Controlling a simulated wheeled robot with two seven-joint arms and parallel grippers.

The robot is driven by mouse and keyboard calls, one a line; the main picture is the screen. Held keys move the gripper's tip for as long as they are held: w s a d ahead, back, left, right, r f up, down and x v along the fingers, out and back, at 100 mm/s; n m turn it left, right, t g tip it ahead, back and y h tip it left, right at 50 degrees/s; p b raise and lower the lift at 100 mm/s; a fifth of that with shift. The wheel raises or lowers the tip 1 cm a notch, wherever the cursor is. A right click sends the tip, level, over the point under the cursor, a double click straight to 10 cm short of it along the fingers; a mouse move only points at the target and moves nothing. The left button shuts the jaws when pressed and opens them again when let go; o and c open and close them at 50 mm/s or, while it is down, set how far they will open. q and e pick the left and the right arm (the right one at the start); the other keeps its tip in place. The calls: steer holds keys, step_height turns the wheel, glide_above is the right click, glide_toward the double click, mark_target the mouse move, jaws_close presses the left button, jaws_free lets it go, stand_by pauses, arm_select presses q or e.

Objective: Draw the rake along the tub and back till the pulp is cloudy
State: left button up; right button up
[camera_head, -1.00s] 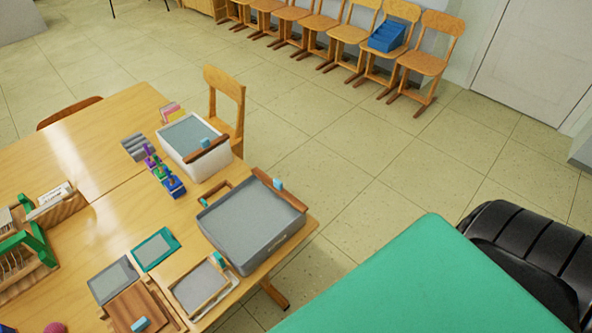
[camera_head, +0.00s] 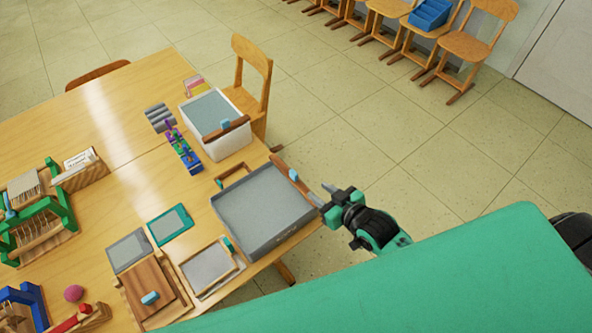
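A grey tub (camera_head: 302,219) holding a flat grey surface sits at the right edge of the wooden table. A brown wooden bar with a light blue block, seemingly a rake (camera_head: 284,171), lies across its far right rim. A white tub (camera_head: 231,148) behind it holds grey-blue content and has a similar brown bar (camera_head: 232,128) with a blue block on its rim. My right gripper (camera_head: 323,193) is just right of the grey tub, near the end of its bar. Its fingers look apart, with nothing seen between them. My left gripper is not in view.
Framed screens (camera_head: 208,268), a wooden board (camera_head: 151,291) and a green-framed panel (camera_head: 170,225) lie left of the grey tub. Small coloured clamps (camera_head: 183,150) stand near the white tub. A wooden chair (camera_head: 254,84) is behind.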

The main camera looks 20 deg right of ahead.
mark_target(297, 175)
steer(key=p+x, duration=0.2)
steer(key=x, duration=0.9)
steer(key=shift+w+a+f, duration=0.1)
steer(key=shift+w+f, duration=0.1)
steer(key=shift+w, duration=0.15)
steer(key=shift+p+x, duration=0.35)
steer(key=shift+x, duration=0.55)
steer(key=shift+c, duration=0.4)
jaws_close()
